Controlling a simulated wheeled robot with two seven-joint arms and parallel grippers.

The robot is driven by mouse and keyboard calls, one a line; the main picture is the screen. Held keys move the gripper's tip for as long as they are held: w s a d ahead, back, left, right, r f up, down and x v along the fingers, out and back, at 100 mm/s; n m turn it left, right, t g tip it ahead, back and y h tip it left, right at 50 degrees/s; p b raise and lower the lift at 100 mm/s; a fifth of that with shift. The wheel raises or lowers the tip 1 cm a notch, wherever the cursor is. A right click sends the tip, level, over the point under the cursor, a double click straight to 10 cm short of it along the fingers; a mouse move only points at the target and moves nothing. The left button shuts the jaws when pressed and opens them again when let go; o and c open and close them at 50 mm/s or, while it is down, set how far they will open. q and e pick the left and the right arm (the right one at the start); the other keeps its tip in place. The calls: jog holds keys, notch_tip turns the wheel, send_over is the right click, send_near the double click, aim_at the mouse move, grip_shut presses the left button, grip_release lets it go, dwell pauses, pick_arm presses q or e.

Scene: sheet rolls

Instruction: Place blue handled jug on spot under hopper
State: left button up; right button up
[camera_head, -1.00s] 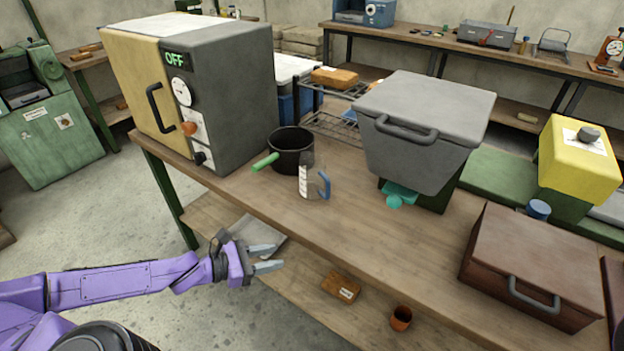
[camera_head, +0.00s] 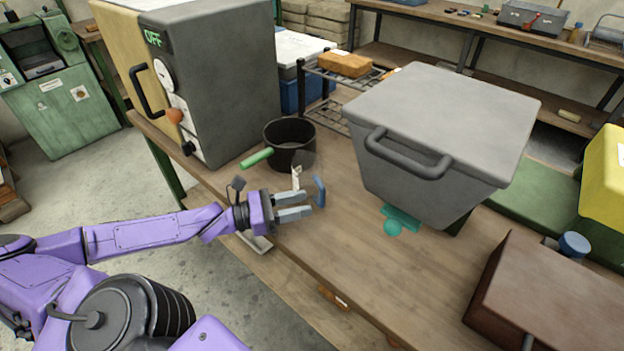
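The clear jug with a blue handle (camera_head: 320,191) stands upright on the bench. Its body is partly hidden behind my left gripper's fingers, with its white marked strip (camera_head: 297,176) showing above them. My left gripper (camera_head: 311,203) is at the jug's near side, its two grey fingers apart and pointing right, tips close to the handle. I cannot tell if they touch the jug. The grey hopper (camera_head: 440,130) stands to the right, with a teal outlet piece (camera_head: 396,221) under its front. No separate marked spot can be made out beneath it. My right gripper is not in view.
A black pot (camera_head: 290,147) with a green handle stands just behind the jug. A large grey oven (camera_head: 222,80) is at the left. A brown case (camera_head: 550,295) sits at the right front. Bare bench top lies between the jug and the outlet.

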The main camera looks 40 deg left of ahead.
aim_at(322, 206)
pick_arm(q)
jog(key=b+x, duration=0.2)
jog(key=x, duration=0.4)
grip_shut()
jog(key=shift+r, duration=0.15)
